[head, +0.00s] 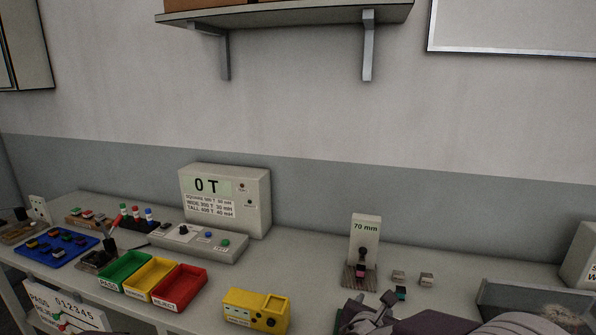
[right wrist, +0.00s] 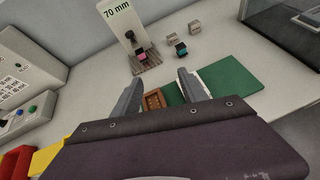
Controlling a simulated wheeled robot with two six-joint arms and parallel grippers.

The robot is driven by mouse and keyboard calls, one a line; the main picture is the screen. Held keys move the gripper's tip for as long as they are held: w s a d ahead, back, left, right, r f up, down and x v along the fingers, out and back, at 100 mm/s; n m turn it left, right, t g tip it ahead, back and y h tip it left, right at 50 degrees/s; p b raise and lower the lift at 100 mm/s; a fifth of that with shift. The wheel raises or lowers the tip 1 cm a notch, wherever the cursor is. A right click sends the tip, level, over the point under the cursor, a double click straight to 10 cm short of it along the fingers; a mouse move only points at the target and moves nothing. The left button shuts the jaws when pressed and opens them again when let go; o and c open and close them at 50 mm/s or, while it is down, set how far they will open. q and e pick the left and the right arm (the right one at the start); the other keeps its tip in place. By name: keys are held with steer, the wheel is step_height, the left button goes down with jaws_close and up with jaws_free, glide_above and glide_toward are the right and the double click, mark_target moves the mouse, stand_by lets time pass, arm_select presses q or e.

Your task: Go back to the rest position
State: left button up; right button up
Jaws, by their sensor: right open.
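My right gripper (head: 372,316) shows at the bottom of the head view, right of the middle, over the front of the bench. In the right wrist view its two fingers (right wrist: 158,92) are spread apart with nothing held between them. My left gripper does not show.
Green (head: 125,268), yellow (head: 152,277) and red (head: 180,287) trays stand left of the middle. A yellow device (head: 256,311) is left of my right gripper. Two small grey pieces (head: 398,276) lie right of the stand. A shelf (head: 290,17) hangs above.

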steer(key=s+d+f+m+g, duration=0.65)
steer(key=s+f+m, duration=0.25)
steer(key=s+m, duration=0.3)
steer(key=s+a+f+m+g+y, duration=0.25)
steer(key=s+a+m+y, duration=0.2)
steer(key=m, duration=1.35)
arm_select(q)
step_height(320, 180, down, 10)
steer(key=b, duration=1)
arm_select(e)
step_height(320, 180, down, 11)
steer(key=s+a+g, duration=0.1)
steer(key=s+a, duration=0.1)
arm_select(q)
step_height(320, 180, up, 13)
steer(key=p, duration=1.2)
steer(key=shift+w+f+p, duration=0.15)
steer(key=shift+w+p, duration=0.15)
steer(key=shift+p, duration=0.1)
arm_select(e)
step_height(320, 180, up, 13)
steer(key=shift+s, duration=0.35)
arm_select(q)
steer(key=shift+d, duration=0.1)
arm_select(e)
steer(key=shift+d+f+y, duration=0.1)
steer(key=shift+f+y, duration=0.05)
steer(key=shift+y, duration=0.1)
